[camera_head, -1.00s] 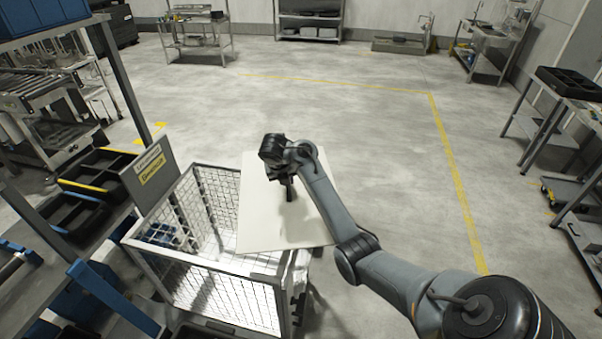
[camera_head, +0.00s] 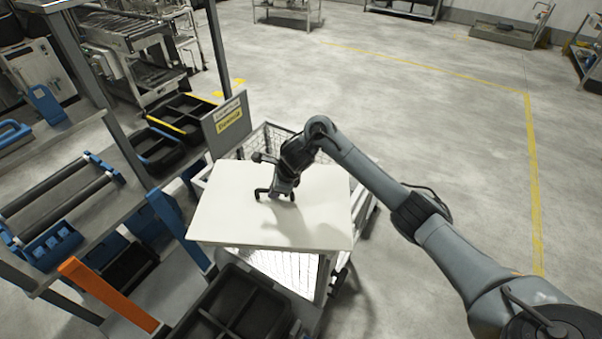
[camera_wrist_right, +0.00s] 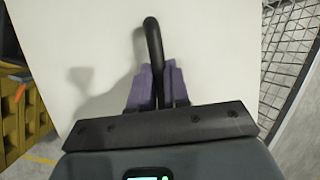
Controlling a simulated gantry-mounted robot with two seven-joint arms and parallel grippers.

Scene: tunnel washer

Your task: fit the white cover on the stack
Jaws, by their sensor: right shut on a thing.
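The white cover (camera_head: 225,215) is a flat board over the wire cage cart, seen in the head view. My right gripper (camera_head: 275,193) is shut on the black handle on top of the cover. The right wrist view shows the dark curved handle (camera_wrist_right: 153,50) between the purple finger pads (camera_wrist_right: 157,84), with the white cover behind. The cart (camera_head: 300,268) shows below the cover's front edge and behind its back edge. I cannot tell whether the cover touches the cart's rim. A stack is not visible under the cover. My left gripper is not in view.
A sign (camera_head: 227,123) stands at the cart's back left. A shelf frame with an orange bar (camera_head: 105,293) and black bins (camera_head: 235,310) lies at left and front. In the right wrist view, wire mesh (camera_wrist_right: 290,55) is close at right. Floor to the right is clear.

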